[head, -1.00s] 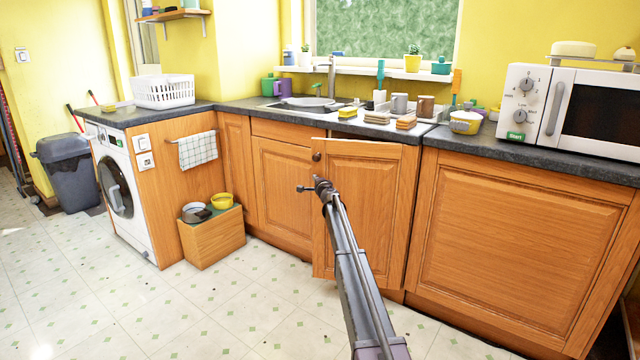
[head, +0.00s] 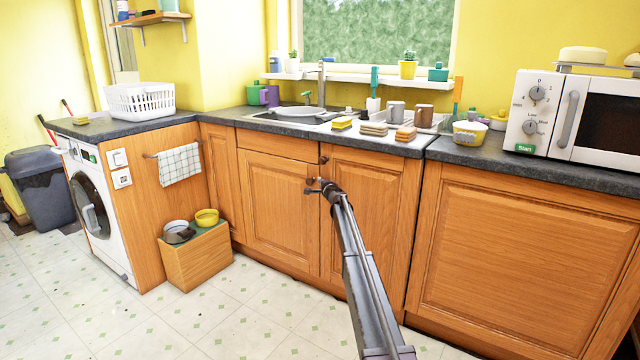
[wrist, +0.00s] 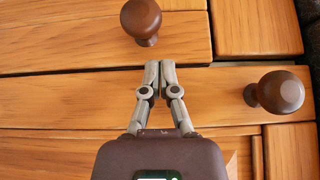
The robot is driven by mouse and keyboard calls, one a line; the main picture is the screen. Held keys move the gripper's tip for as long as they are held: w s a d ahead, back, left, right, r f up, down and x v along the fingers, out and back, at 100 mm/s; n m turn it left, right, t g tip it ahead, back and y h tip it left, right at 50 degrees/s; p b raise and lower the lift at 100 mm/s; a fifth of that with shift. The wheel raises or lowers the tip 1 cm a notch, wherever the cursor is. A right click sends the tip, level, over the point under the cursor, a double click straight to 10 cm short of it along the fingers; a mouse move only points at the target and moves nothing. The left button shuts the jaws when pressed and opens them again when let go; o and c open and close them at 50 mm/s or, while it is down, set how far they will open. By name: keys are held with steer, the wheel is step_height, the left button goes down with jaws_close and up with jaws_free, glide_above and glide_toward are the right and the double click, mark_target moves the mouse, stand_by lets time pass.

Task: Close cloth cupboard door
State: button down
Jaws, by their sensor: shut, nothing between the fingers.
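The cupboard door (head: 372,215) under the sink area is orange-brown wood with a raised panel. It looks flush, or nearly flush, with the cupboard front, and its dark round knob (head: 323,160) is at its upper left. My gripper (head: 320,187) is at the door's left edge, just below that knob. In the wrist view, the shut, empty fingertips (wrist: 160,66) are at the wood front near a seam. One brown knob (wrist: 142,20) is above them and another (wrist: 278,92) is to their right. Neither is held. Whether the fingertips touch the wood cannot be told.
A closed-looking cupboard door (head: 277,205) is to the left, and a wide wooden panel (head: 520,255) is to the right. A wooden box (head: 197,257) with two bowls stands on the floor at left. The dark countertop (head: 590,177) overhangs the fronts. The tiled floor is clear.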

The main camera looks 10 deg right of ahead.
steer(key=shift+f, duration=0.1)
steer(key=s+a, duration=0.9)
steer(key=a, duration=0.1)
steer(key=shift+s+a, duration=0.25)
steer(key=shift+s, duration=0.05)
stand_by(0.5)
